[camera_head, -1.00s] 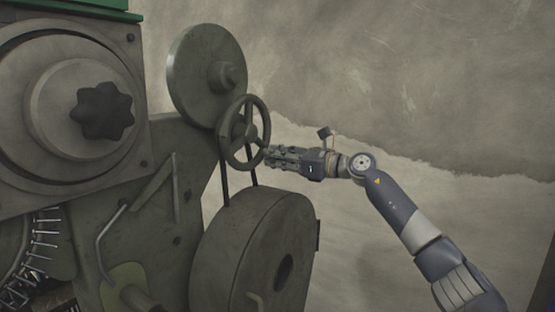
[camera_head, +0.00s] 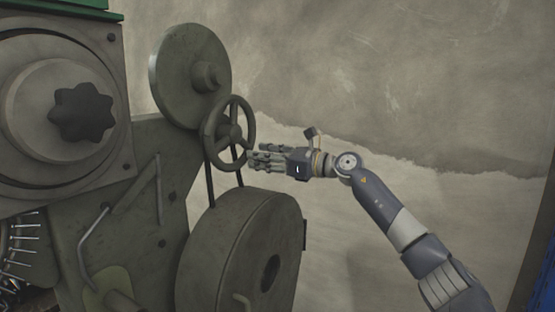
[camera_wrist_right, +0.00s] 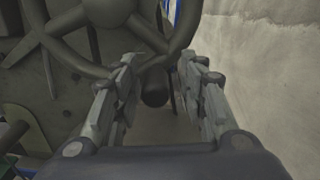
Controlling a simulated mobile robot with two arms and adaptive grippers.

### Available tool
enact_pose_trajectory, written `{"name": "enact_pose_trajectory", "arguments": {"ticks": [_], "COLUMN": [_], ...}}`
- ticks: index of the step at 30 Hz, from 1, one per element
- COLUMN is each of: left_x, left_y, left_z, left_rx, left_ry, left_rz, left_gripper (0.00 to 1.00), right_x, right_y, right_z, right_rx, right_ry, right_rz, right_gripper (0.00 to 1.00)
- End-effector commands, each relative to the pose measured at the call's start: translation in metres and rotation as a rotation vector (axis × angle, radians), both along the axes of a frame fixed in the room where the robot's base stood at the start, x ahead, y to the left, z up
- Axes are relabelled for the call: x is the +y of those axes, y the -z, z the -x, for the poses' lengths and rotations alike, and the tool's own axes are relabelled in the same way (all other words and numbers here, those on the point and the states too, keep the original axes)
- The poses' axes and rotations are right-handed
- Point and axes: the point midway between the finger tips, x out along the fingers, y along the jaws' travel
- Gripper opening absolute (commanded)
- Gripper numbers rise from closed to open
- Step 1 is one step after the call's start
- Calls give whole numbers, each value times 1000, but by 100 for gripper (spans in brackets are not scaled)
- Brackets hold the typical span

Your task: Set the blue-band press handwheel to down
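The press handwheel (camera_head: 235,131) is a dark spoked wheel on the right side of the grey-green press (camera_head: 150,200). It fills the top left of the right wrist view (camera_wrist_right: 108,8). My right gripper (camera_head: 252,158) is at the wheel's lower right rim, with its fingers spread. In the right wrist view its two fingers (camera_wrist_right: 160,80) stand on either side of a dark rounded handle (camera_wrist_right: 154,87) under the rim, with gaps showing beside it. No blue band is clear on the press. My left gripper is not in view.
A large disc (camera_head: 185,75) is above and left of the wheel, and a big drum (camera_head: 240,250) is below it. Bent rods and the star-shaped knob (camera_head: 84,112) are farther left. A pale wall (camera_head: 400,80) is behind, with open room around my right arm.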

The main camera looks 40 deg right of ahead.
Motion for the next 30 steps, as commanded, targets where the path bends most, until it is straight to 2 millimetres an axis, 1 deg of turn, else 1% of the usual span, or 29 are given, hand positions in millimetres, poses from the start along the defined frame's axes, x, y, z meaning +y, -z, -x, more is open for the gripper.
{"name": "enact_pose_trajectory", "arguments": {"ticks": [9, 15, 18, 30], "left_x": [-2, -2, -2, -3], "left_y": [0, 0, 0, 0], "left_z": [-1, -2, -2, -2], "left_rx": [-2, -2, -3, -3], "left_ry": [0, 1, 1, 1], "left_rz": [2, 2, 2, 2], "left_gripper": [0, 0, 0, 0], "right_x": [-17, -25, -28, -37], "right_y": [2, 2, 2, 2], "right_z": [37, 58, 66, 88], "right_rx": [3, 4, 4, 3], "right_ry": [4, 3, 3, 3], "right_rz": [5, 2, 3, 1], "right_gripper": [40, 40, 40, 40]}}
